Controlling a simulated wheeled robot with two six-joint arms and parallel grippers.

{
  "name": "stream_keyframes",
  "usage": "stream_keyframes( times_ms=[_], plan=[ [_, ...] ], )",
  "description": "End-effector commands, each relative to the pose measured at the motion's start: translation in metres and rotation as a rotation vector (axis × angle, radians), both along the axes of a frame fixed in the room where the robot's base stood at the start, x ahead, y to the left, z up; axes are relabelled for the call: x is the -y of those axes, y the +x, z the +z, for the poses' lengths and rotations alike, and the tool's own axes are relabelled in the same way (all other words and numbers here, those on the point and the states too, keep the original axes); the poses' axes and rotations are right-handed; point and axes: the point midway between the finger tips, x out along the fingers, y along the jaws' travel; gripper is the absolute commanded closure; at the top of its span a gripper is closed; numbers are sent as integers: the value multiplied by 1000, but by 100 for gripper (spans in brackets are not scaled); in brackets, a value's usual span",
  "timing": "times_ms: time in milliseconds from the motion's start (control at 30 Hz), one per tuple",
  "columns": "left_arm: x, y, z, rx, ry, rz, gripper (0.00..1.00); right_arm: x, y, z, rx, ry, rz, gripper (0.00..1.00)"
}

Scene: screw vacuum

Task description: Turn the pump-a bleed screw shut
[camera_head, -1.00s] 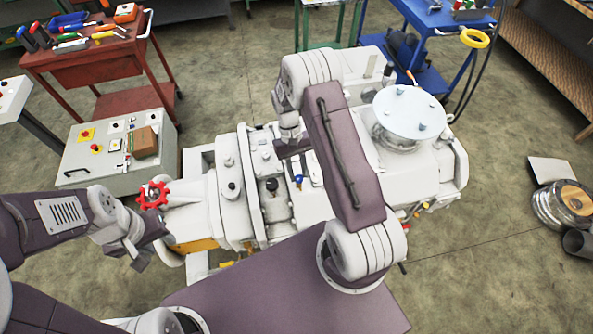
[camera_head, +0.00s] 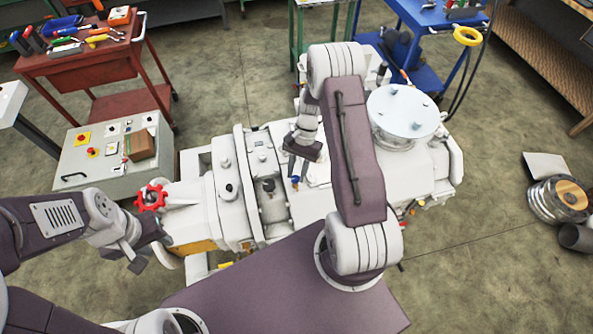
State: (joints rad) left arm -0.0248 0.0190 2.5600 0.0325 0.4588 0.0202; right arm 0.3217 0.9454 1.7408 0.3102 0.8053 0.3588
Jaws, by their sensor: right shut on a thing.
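The white pump (camera_head: 330,205) fills the middle of the head view. A small blue-tipped piece (camera_head: 295,181), which seems to be the bleed screw, shows on its top, left of my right arm. My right gripper (camera_head: 298,166) points down right above it and is shut, with its fingers apparently on the screw; the contact itself is too small to see clearly. My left gripper (camera_head: 151,258) is empty with its fingers apart, in front of the red handwheel (camera_head: 151,197) and not holding it.
A grey control box (camera_head: 95,168) with a brown block on it stands at the left, below a red tool cart (camera_head: 90,65). A round glass-like plate (camera_head: 402,110) covers the pump's right part. A blue cart (camera_head: 440,20) stands behind.

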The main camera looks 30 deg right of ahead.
Motion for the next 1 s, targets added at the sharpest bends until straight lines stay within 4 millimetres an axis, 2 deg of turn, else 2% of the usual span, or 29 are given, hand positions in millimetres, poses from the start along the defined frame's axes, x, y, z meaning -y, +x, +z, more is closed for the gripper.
stream_keyframes(
  times_ms=[300,767,800,867,1000],
  plan=[
    [0,0,1,0,0,0,63,-1,-3,0,-8,4,-88,100],
    [0,0,1,0,0,0,63,-2,-4,-1,-10,5,-102,100],
    [0,0,1,0,0,0,63,-2,-4,-1,-10,5,-102,69],
    [0,0,1,0,0,0,63,-2,-4,-1,-9,5,-101,52],
    [0,0,1,0,0,0,63,-1,-3,0,-6,3,-101,50]
  ],
)
